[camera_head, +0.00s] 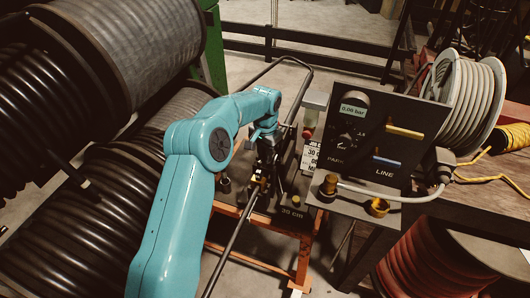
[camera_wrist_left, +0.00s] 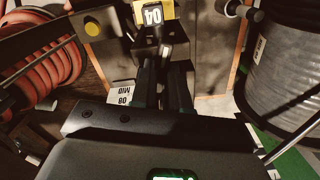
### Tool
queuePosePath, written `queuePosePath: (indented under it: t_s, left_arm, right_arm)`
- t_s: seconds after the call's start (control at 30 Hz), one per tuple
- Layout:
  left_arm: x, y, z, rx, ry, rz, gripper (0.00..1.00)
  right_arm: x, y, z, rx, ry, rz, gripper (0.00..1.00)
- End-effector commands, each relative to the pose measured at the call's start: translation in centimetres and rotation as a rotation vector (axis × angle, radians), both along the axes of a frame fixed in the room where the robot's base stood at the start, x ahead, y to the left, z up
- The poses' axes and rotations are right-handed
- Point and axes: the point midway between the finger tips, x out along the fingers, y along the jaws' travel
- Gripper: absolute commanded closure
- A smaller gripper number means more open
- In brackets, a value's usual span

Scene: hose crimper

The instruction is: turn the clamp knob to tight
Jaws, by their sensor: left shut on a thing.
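My left gripper (camera_head: 262,168) reaches down over the crimping stand (camera_head: 290,212) in the head view, at the dark clamp beside the black hose (camera_head: 238,240). In the left wrist view its two dark fingers (camera_wrist_left: 162,72) are close together, shut on a small dark part that I take for the clamp knob. The fingers and wrist hide most of that part, so its turn position cannot be told. A black and yellow block marked 04 (camera_wrist_left: 152,14) shows just beyond the fingertips. My right gripper is in neither view.
A dark control panel (camera_head: 385,125) with a pressure display stands right of the stand, with brass fittings (camera_head: 378,207) in front. Large hose reels (camera_head: 130,50) fill the left. A pale hose reel (camera_head: 465,100) and a red one (camera_head: 435,255) are at right.

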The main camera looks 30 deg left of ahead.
Motion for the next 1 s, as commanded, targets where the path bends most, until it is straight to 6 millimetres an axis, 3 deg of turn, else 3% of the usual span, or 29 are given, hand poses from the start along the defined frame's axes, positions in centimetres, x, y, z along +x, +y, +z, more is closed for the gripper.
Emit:
queuePosePath:
  t_s: [0.6, 1.0]
  left_arm:
    - [-0.18, -0.28, -0.08, -0.001, 0.003, -0.534, 1.00]
    - [-0.22, -0.33, -0.09, -0.001, 0.003, -0.697, 1.00]
  right_arm:
    - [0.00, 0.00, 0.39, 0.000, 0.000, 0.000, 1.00]
    - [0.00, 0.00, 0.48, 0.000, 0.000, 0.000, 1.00]
